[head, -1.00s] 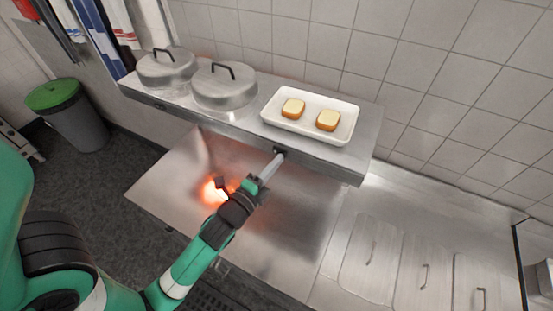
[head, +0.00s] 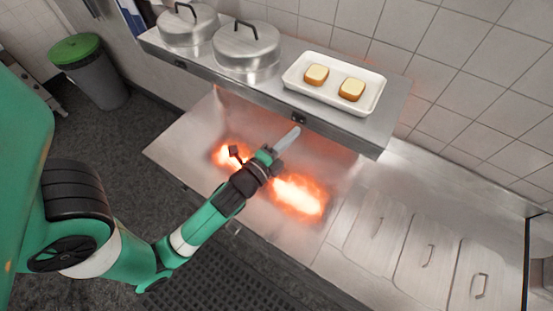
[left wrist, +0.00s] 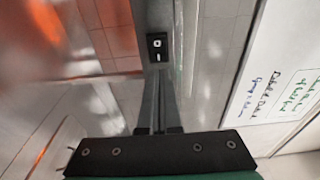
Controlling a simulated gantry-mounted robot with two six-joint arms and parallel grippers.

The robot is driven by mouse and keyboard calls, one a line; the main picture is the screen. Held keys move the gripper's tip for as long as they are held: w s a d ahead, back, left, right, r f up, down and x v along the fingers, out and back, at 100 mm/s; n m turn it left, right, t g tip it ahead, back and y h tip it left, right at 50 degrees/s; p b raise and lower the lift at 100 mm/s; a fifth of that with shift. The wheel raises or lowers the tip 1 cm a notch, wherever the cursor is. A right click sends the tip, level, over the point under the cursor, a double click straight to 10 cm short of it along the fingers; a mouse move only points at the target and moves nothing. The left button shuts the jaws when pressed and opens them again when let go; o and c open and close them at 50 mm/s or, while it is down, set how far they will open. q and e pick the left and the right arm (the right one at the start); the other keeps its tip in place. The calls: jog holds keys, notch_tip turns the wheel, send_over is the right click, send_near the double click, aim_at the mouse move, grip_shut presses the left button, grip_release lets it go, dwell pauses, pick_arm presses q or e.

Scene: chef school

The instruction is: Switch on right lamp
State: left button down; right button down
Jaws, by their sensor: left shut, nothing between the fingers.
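The right lamp's switch (head: 298,118) is a small black box on the front edge of the steel shelf. It also shows in the left wrist view (left wrist: 157,47), just beyond my fingertips. My left gripper (head: 292,134) is shut and empty, its tips just below and apart from the switch. Two orange glows show on the steel counter under the shelf: a left glow (head: 228,153) and a brighter right glow (head: 299,195). The lamps themselves are hidden under the shelf. My right gripper is not in view.
The shelf (head: 385,135) carries two lidded pans (head: 246,50) and a white tray (head: 368,105) with two bread pieces. A second black switch (head: 181,63) sits at the shelf's left end. Lidded bins (head: 428,252) are set in the counter at right.

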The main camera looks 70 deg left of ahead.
pick_arm(q)
jog(key=w+d+b+v, duration=0.1)
jog(key=d+b+v, duration=0.1)
jog(key=v, duration=0.9)
jog(key=shift+w, duration=0.3)
